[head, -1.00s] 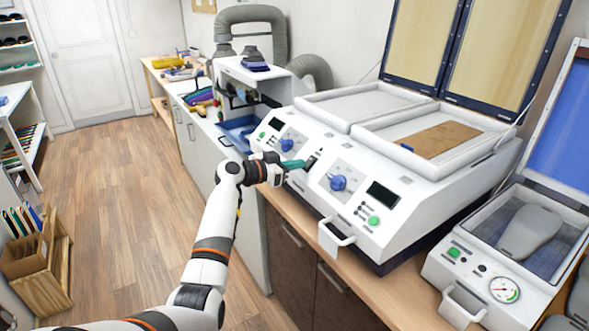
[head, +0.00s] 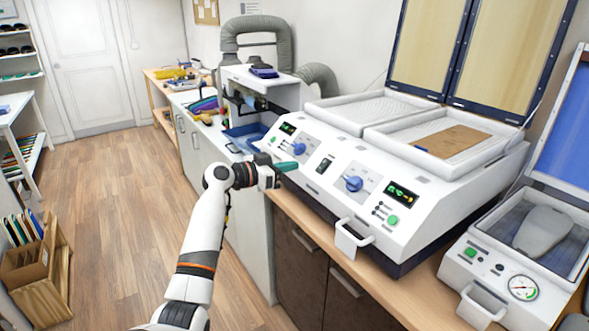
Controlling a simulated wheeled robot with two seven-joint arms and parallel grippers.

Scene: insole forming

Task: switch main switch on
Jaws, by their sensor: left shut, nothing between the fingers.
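The main switch (head: 324,165) is a small black rocker in the middle of the white heating machine's sloped front panel (head: 330,190), between two blue knobs. Two small displays on the panel, the left one (head: 287,128) and the right one (head: 402,194), are lit with green and orange marks. My left gripper (head: 288,167) has teal fingertips and is shut and empty. It is in front of the panel, to the left of the switch and apart from it. My right gripper is not in view.
Blue knobs (head: 298,147) and (head: 354,183) and green buttons sit on the panel. A white handle (head: 352,240) sticks out in front. A vacuum press with a gauge (head: 523,287) stands at the right. The floor at the left is open.

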